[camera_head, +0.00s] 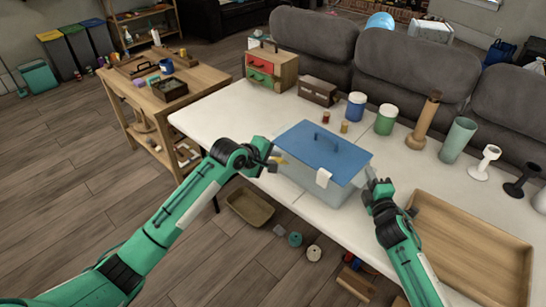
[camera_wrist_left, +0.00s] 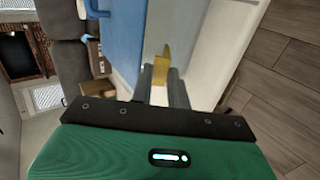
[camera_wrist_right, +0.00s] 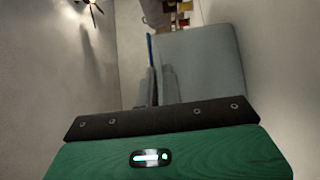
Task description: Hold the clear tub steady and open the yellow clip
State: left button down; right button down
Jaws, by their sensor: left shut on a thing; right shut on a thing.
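The clear tub (camera_head: 342,192) stands on the white table with its blue lid (camera_head: 318,150) on top. The yellow clip (camera_head: 281,160) is on the tub's left side, partly hidden by my left gripper (camera_head: 272,164). In the left wrist view, the yellow clip (camera_wrist_left: 161,60) stands between the fingertips, which are shut on it. My right gripper (camera_head: 374,183) is at the tub's right end. In the right wrist view, its fingers are shut on the tub wall (camera_wrist_right: 205,60). A white clip (camera_head: 323,178) hangs on the lid's front edge.
A wooden tray (camera_head: 470,250) lies right of my right gripper. Behind the tub stand a blue jar (camera_head: 356,107), a green jar (camera_head: 386,120) and two small spools. A brown bin (camera_head: 250,207) is on the floor below the table. The table's left part is clear.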

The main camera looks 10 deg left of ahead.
pick_arm(q)
jog(key=shift+s, duration=0.1)
jog(key=c, duration=1.3)
grip_release()
jog(key=shift+c, duration=0.2)
jog(key=v, duration=1.2)
pick_arm(e)
jog(key=c, duration=1.5)
grip_release()
jog(key=o, duration=0.6)
